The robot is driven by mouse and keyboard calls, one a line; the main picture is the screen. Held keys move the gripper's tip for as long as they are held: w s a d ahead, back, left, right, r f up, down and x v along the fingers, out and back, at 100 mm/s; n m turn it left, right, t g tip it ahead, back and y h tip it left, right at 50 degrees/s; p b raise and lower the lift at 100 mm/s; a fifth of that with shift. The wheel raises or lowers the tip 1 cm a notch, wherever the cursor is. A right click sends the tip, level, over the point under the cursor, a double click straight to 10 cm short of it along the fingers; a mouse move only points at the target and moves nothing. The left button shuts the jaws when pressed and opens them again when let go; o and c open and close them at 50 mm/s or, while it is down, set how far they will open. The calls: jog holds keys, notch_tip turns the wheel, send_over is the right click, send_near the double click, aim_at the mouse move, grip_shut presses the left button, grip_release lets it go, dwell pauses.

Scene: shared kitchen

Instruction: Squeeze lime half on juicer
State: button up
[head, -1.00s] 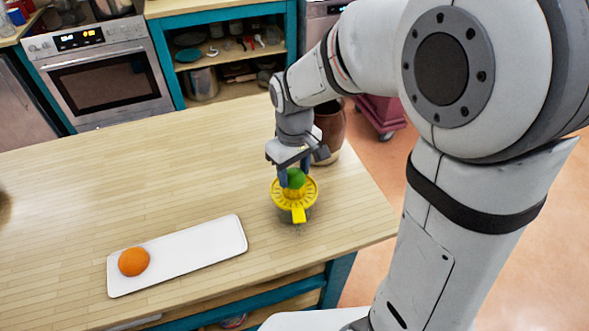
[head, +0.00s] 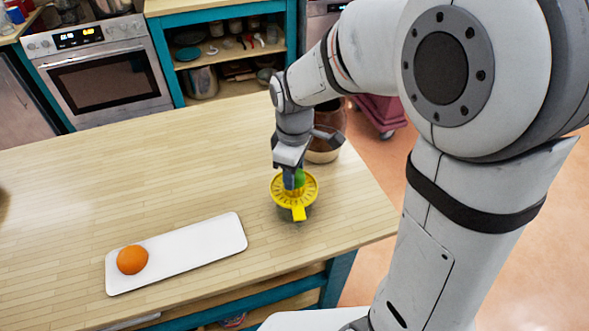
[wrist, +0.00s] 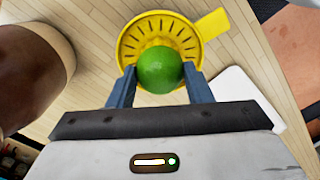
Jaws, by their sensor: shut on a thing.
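The yellow juicer (head: 309,190) stands on the wooden counter near its right end, with its handle toward the front. It also shows in the wrist view (wrist: 152,24). The green lime half (head: 299,178) is on the middle of the juicer, seen from its rounded side in the wrist view (wrist: 160,69). My gripper (head: 292,180) points down over the juicer. Its two blue-grey fingers are shut on the lime, one on each side, in the wrist view (wrist: 160,80). The lime's underside and its contact with the juicer's cone are hidden.
A white tray (head: 195,258) with an orange fruit (head: 132,260) on it lies to the front left. A brown pot (head: 328,127) stands close behind my gripper, and also shows in the wrist view (wrist: 30,70). The counter's left middle (head: 130,180) is clear.

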dwell(0.6)
jog(key=m, duration=0.6)
jog(key=shift+f, duration=0.1)
jog(key=shift+m, duration=0.3)
jog(key=m, duration=0.5)
jog(key=shift+s+m, duration=0.1)
jog(key=shift+m, duration=0.3)
jog(key=n, duration=0.6)
jog(key=shift+b, duration=0.3)
